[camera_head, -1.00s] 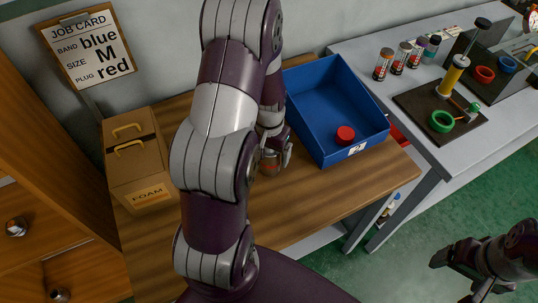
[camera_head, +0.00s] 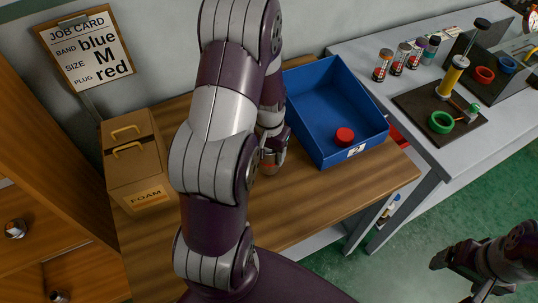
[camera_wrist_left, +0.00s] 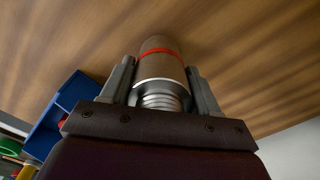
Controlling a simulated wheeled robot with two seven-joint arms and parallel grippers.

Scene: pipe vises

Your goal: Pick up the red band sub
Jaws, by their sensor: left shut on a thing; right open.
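The red band sub (camera_wrist_left: 160,65) is a grey metal cylinder with a thin red ring and a threaded end. In the left wrist view it sits between the two fingers of my left gripper (camera_wrist_left: 160,90), which is shut on it. In the head view my left gripper (camera_head: 271,150) is over the wooden table, left of the blue tray, and the sub is mostly hidden by the gripper. I cannot tell whether the sub touches the table. My right gripper (camera_head: 458,270) is open and empty at the lower right, over the floor.
A blue tray (camera_head: 305,125) holds a red plug (camera_head: 345,137). A foam box (camera_head: 140,165) stands at the left. A job card (camera_head: 85,47) reads blue, M, red. Several banded subs (camera_head: 402,58) and a vise on a dark plate (camera_head: 425,110) stand on the grey bench. The table's front is clear.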

